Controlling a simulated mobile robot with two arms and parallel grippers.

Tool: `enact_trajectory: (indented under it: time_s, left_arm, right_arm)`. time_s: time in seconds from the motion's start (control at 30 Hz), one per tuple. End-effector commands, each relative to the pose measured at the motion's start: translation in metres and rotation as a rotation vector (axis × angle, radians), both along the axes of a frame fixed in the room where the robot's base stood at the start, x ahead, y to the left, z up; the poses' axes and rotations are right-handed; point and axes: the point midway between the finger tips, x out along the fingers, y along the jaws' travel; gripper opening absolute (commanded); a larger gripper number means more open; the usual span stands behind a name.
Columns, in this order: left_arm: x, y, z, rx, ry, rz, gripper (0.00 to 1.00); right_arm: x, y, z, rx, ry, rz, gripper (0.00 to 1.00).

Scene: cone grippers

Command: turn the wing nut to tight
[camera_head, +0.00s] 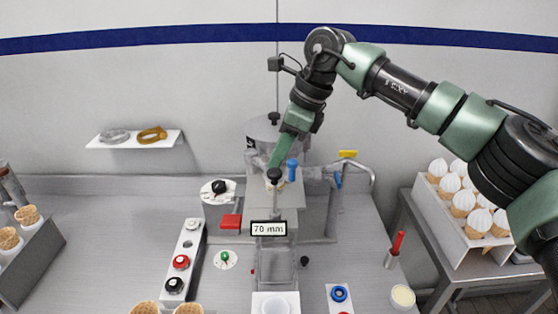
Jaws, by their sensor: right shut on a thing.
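My right gripper (273,180) reaches down from the upper right, its green end pointing at the top of the post in the middle of the machine. It is shut on a small dark-topped part (274,175) there, which appears to be the wing nut. Its wings are too small and too covered to make out, so I cannot tell how far it is turned. A "70 mm" label (268,228) sits on the post below it. My left gripper is not in view.
A dial with a black knob (219,187) and a red block (231,221) lie left of the post. A button panel (182,262) is farther left. A blue-topped part (292,170) stands close right of the gripper. A cone rack (467,201) stands at right.

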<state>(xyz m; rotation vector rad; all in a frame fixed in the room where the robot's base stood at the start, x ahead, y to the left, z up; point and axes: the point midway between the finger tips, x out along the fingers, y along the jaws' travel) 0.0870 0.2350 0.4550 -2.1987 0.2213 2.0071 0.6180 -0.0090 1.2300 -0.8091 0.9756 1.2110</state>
Motion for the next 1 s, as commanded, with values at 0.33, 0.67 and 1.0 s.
enact_trajectory:
  time_s: [0.33, 0.67, 1.0]
  left_arm:
    - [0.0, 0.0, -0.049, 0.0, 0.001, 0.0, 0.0]
    - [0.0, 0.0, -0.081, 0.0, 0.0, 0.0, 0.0]
    - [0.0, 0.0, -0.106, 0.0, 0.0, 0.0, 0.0]
  right_arm:
    - [-0.003, 0.001, -0.006, 0.001, -0.004, -0.32, 0.0]
    - [-0.005, 0.003, -0.005, 0.0, -0.004, -0.633, 0.0]
    - [-0.007, 0.006, -0.004, -0.001, -0.004, -0.955, 0.0]
